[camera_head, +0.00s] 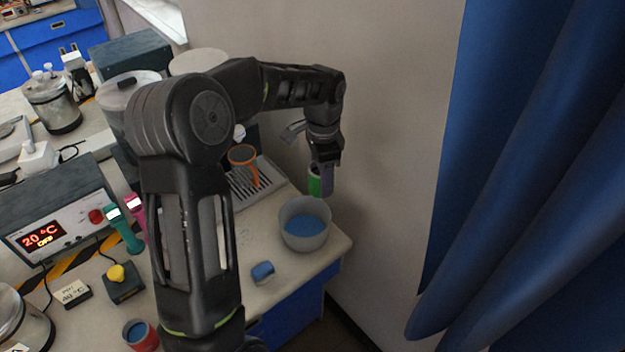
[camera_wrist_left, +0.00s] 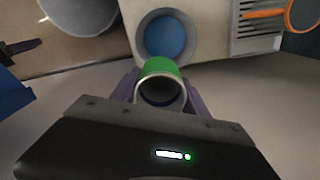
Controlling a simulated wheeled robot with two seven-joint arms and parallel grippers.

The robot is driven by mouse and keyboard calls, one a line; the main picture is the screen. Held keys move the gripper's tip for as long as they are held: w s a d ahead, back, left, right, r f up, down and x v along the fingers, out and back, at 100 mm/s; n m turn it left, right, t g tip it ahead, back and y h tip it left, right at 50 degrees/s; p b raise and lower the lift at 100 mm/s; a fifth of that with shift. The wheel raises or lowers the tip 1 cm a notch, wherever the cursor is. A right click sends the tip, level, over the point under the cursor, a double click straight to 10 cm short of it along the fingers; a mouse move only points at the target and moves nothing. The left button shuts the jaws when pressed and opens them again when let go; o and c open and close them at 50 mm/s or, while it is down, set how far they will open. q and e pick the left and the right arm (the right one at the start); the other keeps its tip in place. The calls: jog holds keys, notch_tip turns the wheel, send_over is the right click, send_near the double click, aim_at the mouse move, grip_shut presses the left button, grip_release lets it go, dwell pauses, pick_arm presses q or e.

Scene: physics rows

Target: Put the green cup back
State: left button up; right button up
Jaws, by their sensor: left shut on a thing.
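The green cup (camera_head: 315,183) is in my left gripper (camera_head: 322,176), up beside the wall and behind the grey bowl. In the left wrist view the green cup (camera_wrist_left: 160,68) sits between the purple-grey fingers of the left gripper (camera_wrist_left: 160,95), its pale open rim towards the camera. The gripper is shut on it. In the head view the fingers cover part of the cup. My right gripper is not in view.
A grey bowl (camera_head: 304,237) with blue contents stands near the bench corner. A blue-topped block (camera_head: 263,271) and a red cup (camera_head: 147,340) are nearer. A blue curtain (camera_head: 500,200) hangs at right.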

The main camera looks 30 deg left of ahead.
pick_arm(q)
jog(key=w+d+f+n+b, duration=0.1)
jog(key=d+f+n+b, duration=0.3)
jog(key=d+n, duration=0.4)
jog(key=d+f, duration=0.1)
jog(key=d, duration=0.5)
jog(key=shift+d, duration=0.15)
